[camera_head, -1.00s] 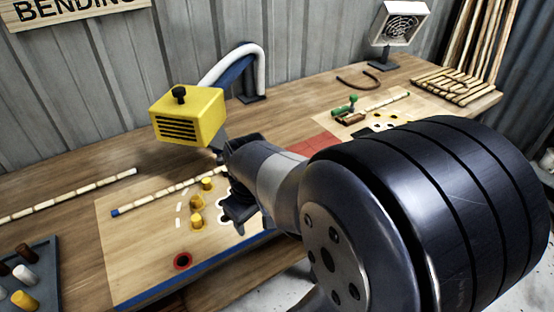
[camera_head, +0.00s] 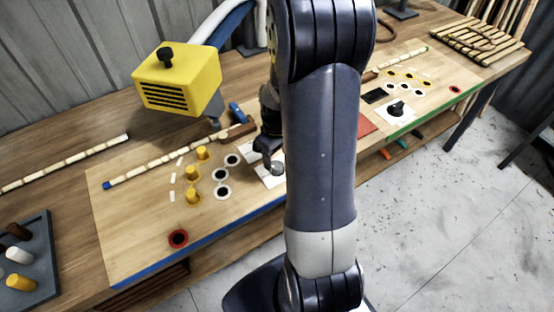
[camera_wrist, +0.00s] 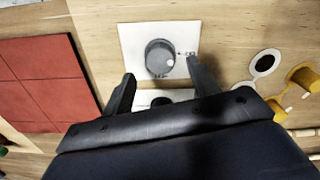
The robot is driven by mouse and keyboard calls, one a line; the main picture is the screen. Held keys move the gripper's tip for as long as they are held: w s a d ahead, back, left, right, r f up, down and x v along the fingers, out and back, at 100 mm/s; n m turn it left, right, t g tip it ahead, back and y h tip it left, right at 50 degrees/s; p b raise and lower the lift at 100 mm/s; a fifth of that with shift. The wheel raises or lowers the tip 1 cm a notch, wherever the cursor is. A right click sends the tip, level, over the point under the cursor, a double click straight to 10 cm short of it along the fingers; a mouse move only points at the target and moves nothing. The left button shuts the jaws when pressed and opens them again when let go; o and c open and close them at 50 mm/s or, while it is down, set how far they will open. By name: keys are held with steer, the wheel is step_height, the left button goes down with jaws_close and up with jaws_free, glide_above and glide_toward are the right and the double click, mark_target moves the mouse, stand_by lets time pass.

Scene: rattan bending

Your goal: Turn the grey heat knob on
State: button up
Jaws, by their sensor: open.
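The grey knob (camera_wrist: 159,57) is round, with a small light mark on its right side, and sits on a white plate (camera_wrist: 128,36) in the wrist view. My gripper (camera_wrist: 160,72) is open, one finger on each side of the knob's near edge. The knob appears just beyond the fingertips, and I see no contact. In the head view the knob (camera_head: 277,168) shows beside my arm, just below my gripper (camera_head: 268,145). My arm hides part of its plate.
A yellow heater box (camera_head: 178,80) stands left of my gripper. Yellow pegs (camera_head: 193,173) and ringed holes (camera_head: 222,175) lie left of the knob. A rattan pole (camera_head: 170,160) lies behind them. A dark knob (camera_head: 398,106) sits on the farther board. Red tiles (camera_wrist: 30,75) lie left in the wrist view.

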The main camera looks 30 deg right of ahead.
mark_target(277, 164)
steer(key=shift+f, duration=1.7)
steer(key=shift+c, duration=0.3)
steer(key=c, duration=0.9)
